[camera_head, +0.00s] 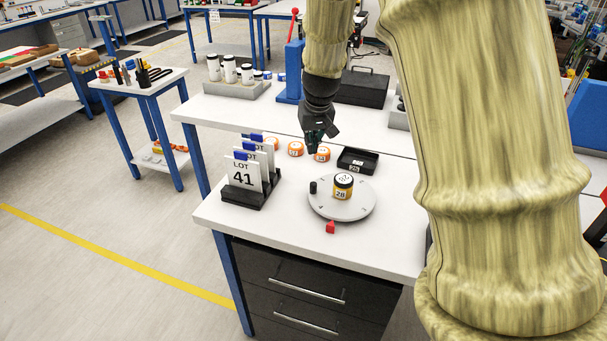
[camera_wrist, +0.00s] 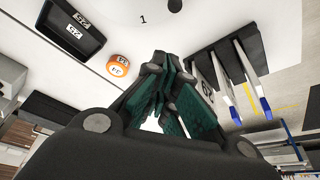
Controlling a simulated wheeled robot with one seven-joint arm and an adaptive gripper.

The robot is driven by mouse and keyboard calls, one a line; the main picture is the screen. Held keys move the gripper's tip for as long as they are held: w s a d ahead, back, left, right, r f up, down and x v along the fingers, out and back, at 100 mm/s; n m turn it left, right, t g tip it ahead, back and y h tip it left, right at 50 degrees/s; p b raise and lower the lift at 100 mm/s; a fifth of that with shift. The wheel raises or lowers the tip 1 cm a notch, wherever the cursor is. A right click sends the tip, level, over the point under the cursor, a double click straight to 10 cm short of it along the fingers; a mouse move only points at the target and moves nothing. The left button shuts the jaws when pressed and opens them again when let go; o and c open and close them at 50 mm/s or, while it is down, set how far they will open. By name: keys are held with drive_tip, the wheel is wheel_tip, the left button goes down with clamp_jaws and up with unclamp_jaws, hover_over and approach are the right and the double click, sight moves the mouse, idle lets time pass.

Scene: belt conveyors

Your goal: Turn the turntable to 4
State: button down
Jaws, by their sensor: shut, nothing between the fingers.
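The turntable (camera_head: 345,212) is a round grey disc on the white bench. A jar (camera_head: 343,187) with a black-and-white lid and an orange label reading 28 stands on it. A short black knob (camera_head: 313,187) stands at its left edge. A red pointer (camera_head: 330,227) sits at its front edge. The numbers on the disc are too small to read in the head view. In the wrist view a digit 1 shows near a dark knob (camera_wrist: 175,5) at the top edge. My gripper (camera_head: 315,148) is shut and empty, above the bench behind the knob.
A card rack (camera_head: 243,198) with a LOT 41 card stands left of the turntable. Orange-lidded pots (camera_head: 295,149) and a black tray (camera_head: 357,161) lie behind it. White jars (camera_head: 230,70) and a black case (camera_head: 362,87) stand farther back. The bench front is clear.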

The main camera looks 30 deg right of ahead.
drive_tip(key=p+x, duration=0.1)
drive_tip(key=x, duration=0.4)
drive_tip(key=p+x, duration=0.1)
drive_tip(key=x, duration=0.5)
drive_tip(key=shift+w+d, duration=0.15)
drive_tip(key=shift+w, duration=0.1)
drive_tip(key=shift+s+a+p, duration=0.3)
drive_tip(key=shift+s+p, duration=0.05)
drive_tip(key=shift+s, duration=0.55)
drive_tip(key=shift+s+a+p, duration=0.25)
drive_tip(key=shift+s+p, duration=0.05)
drive_tip(key=shift+s, duration=0.6)
drive_tip(key=shift+s+f, duration=0.1)
drive_tip(key=shift+f, duration=0.05)
drive_tip(key=shift+a, duration=0.15)
